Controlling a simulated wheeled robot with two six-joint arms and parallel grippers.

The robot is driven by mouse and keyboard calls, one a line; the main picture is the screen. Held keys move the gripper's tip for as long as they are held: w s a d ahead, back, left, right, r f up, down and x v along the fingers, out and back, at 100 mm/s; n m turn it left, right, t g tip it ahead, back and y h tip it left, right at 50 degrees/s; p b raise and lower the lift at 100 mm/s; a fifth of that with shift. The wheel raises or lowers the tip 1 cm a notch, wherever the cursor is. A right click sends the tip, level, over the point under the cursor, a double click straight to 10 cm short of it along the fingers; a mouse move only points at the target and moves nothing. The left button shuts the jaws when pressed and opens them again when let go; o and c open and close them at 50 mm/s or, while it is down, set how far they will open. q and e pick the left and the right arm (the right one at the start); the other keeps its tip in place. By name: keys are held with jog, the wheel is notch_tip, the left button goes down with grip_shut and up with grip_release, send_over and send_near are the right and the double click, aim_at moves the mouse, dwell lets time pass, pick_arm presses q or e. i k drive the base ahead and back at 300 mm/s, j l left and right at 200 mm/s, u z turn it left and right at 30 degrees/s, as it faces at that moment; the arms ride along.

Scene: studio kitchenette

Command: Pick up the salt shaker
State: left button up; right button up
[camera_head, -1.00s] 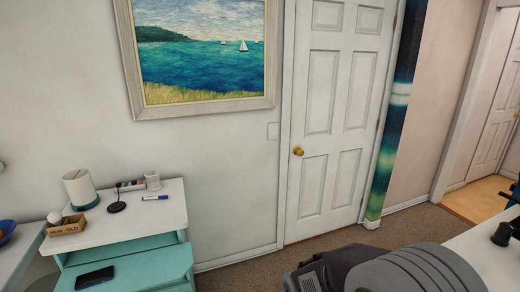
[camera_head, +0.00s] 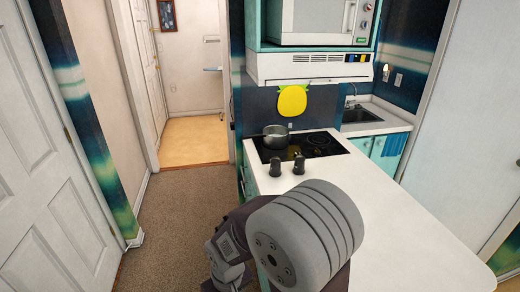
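Two small dark shakers stand upright near the stove end of the white counter, a left one (camera_head: 275,167) and a right one (camera_head: 299,164). They are apart, and I cannot tell which of them is the salt shaker. A grey part of my own body fills the lower middle, in front of the near part of the counter, well short of the shakers. No gripper fingers show in this view.
A pot (camera_head: 276,137) sits on the black cooktop (camera_head: 318,146) just behind the shakers. The long white counter (camera_head: 410,215) is bare toward the right. A sink (camera_head: 362,115) is at the back right. Carpeted floor (camera_head: 180,215) is open left of the counter.

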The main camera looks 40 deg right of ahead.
aim_at(275, 167)
jog(key=i+z, duration=0.2)
jog(key=z, duration=0.3)
jog(key=i+z, duration=0.2)
jog(key=z, duration=0.3)
jog(key=i+j+z, duration=0.2)
jog(key=z, duration=0.25)
jog(key=i+j+z, duration=0.15)
jog(key=z, duration=0.35)
jog(key=i+j+z, duration=0.1)
jog(key=j+z, duration=0.2)
jog(key=z, duration=0.2)
jog(key=j+z, duration=0.3)
jog(key=z, duration=0.2)
jog(key=j+z, duration=0.35)
jog(key=z, duration=0.15)
jog(key=i+j+z, duration=0.1)
jog(key=j, duration=0.25)
jog(key=i+j+z, duration=0.1)
jog(key=j, duration=0.25)
jog(key=i+j+z, duration=0.1)
jog(key=j, duration=0.25)
